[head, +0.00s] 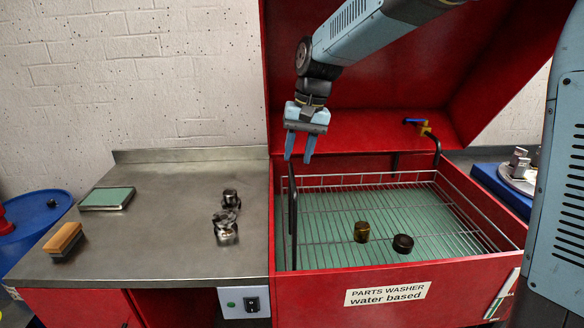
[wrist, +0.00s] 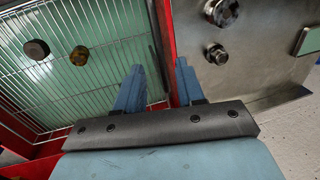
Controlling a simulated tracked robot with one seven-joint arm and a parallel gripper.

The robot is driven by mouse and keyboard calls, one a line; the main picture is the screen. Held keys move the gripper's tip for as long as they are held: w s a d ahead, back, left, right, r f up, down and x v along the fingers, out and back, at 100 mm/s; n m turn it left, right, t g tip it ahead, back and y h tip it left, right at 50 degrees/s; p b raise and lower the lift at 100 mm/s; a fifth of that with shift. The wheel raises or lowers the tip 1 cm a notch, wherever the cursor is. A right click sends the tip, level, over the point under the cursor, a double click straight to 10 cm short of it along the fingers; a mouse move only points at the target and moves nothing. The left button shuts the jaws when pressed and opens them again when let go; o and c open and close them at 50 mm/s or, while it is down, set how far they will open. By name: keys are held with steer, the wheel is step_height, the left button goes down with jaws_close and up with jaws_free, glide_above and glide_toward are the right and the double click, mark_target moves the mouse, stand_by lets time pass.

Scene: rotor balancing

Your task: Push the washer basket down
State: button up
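The washer basket (head: 330,212) is a wire basket inside the red parts washer (head: 480,268), above a green surface. A dark upright handle (head: 293,220) stands at its left side. A brassy cylinder (head: 361,232) and a dark round part (head: 403,243) lie in the basket. In the wrist view the basket (wrist: 110,30) is at the left, with the dark part (wrist: 37,49) and the brassy part (wrist: 79,55). My gripper (head: 298,158) points down near the handle's top, its blue fingers apart and empty. In the wrist view its fingers (wrist: 157,75) straddle the washer's red left edge.
A steel bench (head: 160,230) adjoins the washer's left side, with two metal parts (head: 226,228), a brush (head: 63,240) and a green-topped block (head: 107,198). The raised red lid (head: 400,70) stands behind. A tap (head: 424,129) with a hose is at the back right.

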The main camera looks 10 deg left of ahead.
mark_target(293, 175)
steer(key=shift+s+a+f, duration=0.1)
steer(key=shift+a+f, duration=0.15)
steer(key=shift+f, duration=0.9)
steer(key=shift+a+f, duration=0.25)
steer(key=shift+f, duration=0.85)
steer(key=shift+c, duration=0.3)
jaws_close()
